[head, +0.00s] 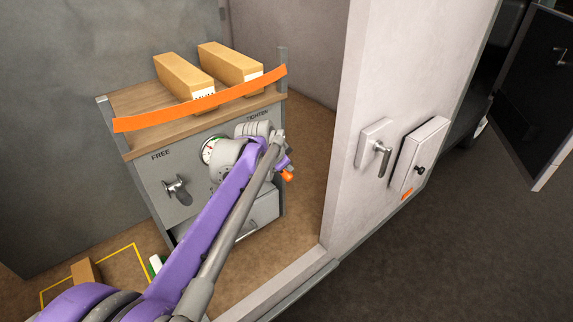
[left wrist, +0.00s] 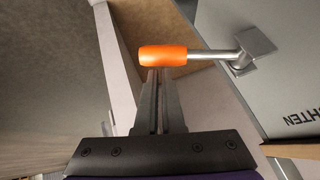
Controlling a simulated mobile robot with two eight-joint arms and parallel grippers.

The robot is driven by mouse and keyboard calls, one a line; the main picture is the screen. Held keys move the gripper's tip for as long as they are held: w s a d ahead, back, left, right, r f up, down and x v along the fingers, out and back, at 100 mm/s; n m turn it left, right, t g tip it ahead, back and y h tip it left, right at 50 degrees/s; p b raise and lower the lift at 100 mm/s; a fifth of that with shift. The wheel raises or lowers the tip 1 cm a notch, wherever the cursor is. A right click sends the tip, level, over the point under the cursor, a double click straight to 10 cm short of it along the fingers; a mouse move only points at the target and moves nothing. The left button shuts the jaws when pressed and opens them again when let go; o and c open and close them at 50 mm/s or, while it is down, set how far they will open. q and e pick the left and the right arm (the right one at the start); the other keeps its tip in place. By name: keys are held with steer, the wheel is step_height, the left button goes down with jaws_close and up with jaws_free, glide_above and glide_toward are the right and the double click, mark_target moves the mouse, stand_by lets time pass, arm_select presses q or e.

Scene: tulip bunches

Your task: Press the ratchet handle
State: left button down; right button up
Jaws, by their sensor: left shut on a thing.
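The ratchet handle has an orange grip (head: 287,175) on the right side of the grey cabinet (head: 180,220), by the TIGHTEN label. In the left wrist view, the orange grip (left wrist: 162,54) lies across my fingertips, and a metal shaft (left wrist: 215,54) runs right to a mount on the grey panel. My left gripper (head: 281,163) is shut on the orange grip; it also shows in the left wrist view (left wrist: 157,78). My arm hides part of the cabinet front and the ratchet. My right gripper is not in view.
Two cardboard boxes (head: 183,75) sit on the wooden cabinet top behind an orange strap (head: 205,103). A dark knob handle (head: 177,190) is below the FREE label. A round gauge (head: 210,149) is partly hidden. A pale wall (head: 375,80) with a lever and box stands right.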

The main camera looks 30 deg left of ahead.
arm_select(q)
steer(key=w+d+r+p+v, duration=0.1)
steer(key=d+p+v, duration=0.1)
steer(key=v, duration=1)
steer(key=shift+r, duration=0.4)
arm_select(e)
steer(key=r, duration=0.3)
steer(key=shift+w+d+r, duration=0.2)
arm_select(q)
steer(key=w+a+r+n+g+h+p, duration=0.1)
steer(key=w+a+r+g+h+p, duration=0.1)
steer(key=a+r, duration=0.7)
steer(key=shift+w+a+r+n+g+h, duration=0.3)
steer(key=shift+w+r+g+h, duration=0.25)
steer(key=shift+w+g, duration=0.3)
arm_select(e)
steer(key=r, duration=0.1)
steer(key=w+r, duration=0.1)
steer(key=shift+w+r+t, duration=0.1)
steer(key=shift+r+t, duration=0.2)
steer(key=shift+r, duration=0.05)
arm_select(q)
steer(key=shift+f, duration=0.2)
